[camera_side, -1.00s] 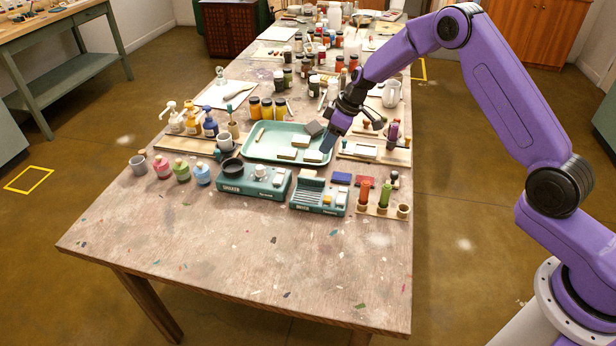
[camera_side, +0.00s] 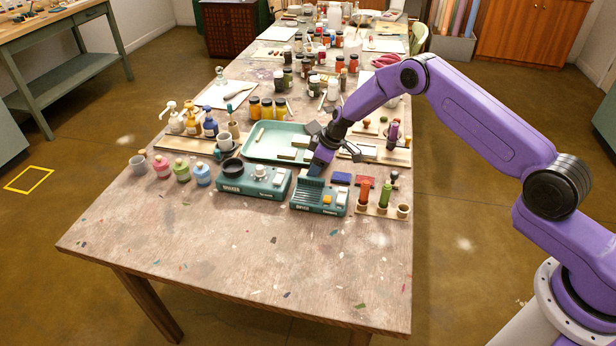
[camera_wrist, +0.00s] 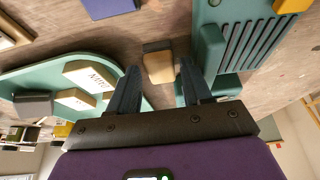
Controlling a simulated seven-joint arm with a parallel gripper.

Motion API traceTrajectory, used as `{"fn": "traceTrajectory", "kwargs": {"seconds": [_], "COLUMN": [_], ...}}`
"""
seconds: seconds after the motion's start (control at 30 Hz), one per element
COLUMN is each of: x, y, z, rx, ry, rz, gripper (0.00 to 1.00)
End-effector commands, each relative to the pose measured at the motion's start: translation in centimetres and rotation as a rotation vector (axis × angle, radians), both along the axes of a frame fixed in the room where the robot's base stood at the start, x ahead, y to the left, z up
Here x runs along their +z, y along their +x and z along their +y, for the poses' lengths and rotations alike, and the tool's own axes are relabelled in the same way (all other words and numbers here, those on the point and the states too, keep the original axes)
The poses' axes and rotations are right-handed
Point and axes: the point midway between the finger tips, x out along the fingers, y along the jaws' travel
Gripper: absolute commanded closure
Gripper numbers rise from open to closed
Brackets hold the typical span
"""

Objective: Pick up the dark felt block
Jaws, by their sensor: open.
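A dark grey block (camera_wrist: 33,103), the best match for the dark felt block, lies in the teal tray (camera_wrist: 22,78) at the left of the wrist view. It also shows at the tray's back right corner in the side view (camera_side: 313,128). My gripper (camera_wrist: 156,70) is open and empty, away from that block, over the gap between the tray and the slotted teal stand. A tan block with a dark band (camera_wrist: 158,66) lies on the table between the finger lines, not gripped. The side view hides it behind my gripper (camera_side: 319,168).
A lettered cream block (camera_wrist: 92,75) and another pale block (camera_wrist: 76,99) lie in the tray near the dark one. The slotted teal stand (camera_wrist: 240,45) is close to the right finger. A blue pad (camera_side: 342,178) lies beyond it. The table front is clear.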

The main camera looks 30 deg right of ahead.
Motion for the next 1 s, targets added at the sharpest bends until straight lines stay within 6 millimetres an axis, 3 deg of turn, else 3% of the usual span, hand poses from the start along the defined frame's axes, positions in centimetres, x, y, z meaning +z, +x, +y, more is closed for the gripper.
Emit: {"fn": "traceTrajectory", "kwargs": {"seconds": [0.2, 0.47, 0.6, 1.0], "x": [-1.6, -1.7, -1.7, -1.5], "y": [0.5, 0.5, 0.5, 0.5], "z": [0.5, 0.5, 0.5, 0.5], "rx": [-0.001, -0.001, 0.0, 0.0], "ry": [0.0, 0.0, 0.0, 0.0], "rz": [0.0, 0.0, 0.0, -0.001], "gripper": [0.51, 0.51, 0.9, 0.95]}}
